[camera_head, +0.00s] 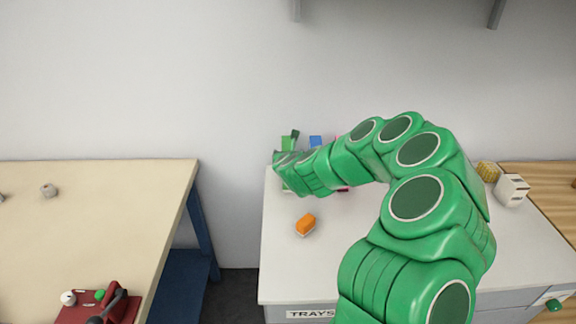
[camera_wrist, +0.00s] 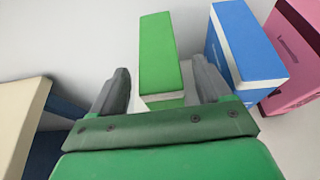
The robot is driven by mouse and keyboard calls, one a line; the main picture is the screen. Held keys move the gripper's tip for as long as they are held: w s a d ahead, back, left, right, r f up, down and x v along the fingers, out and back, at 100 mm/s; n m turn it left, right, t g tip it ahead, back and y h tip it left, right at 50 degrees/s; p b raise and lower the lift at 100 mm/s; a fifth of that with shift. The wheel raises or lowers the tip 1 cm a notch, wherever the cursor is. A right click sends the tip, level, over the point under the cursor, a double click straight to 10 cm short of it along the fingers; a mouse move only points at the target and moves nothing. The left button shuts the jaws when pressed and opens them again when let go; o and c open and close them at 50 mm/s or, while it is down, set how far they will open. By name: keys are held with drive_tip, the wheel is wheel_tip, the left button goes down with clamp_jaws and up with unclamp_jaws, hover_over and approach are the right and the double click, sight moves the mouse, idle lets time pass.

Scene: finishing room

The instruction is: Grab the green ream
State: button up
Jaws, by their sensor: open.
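The green ream (camera_wrist: 160,55) stands upright in the wrist view, with a green cover and a white paper edge at its lower end. In the head view only a small part of the green ream (camera_head: 287,142) shows behind my arm. My gripper (camera_wrist: 162,82) is open, with one dark finger to the left of the ream and one to its right. The ream's near end shows between the fingers. I cannot tell whether either finger touches it. In the head view my gripper is mostly hidden by my arm.
A blue ream (camera_wrist: 242,45) stands close to the right of the green one, with a pink ream (camera_wrist: 290,55) beyond it. An orange and white block (camera_head: 306,224) lies on the white counter (camera_head: 285,270). A beige table (camera_head: 100,220) is at the left. The wall is behind.

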sight(286, 142)
drive_tip(key=x, duration=0.4)
drive_tip(key=shift+r, duration=0.2)
clamp_jaws()
idle(0.4)
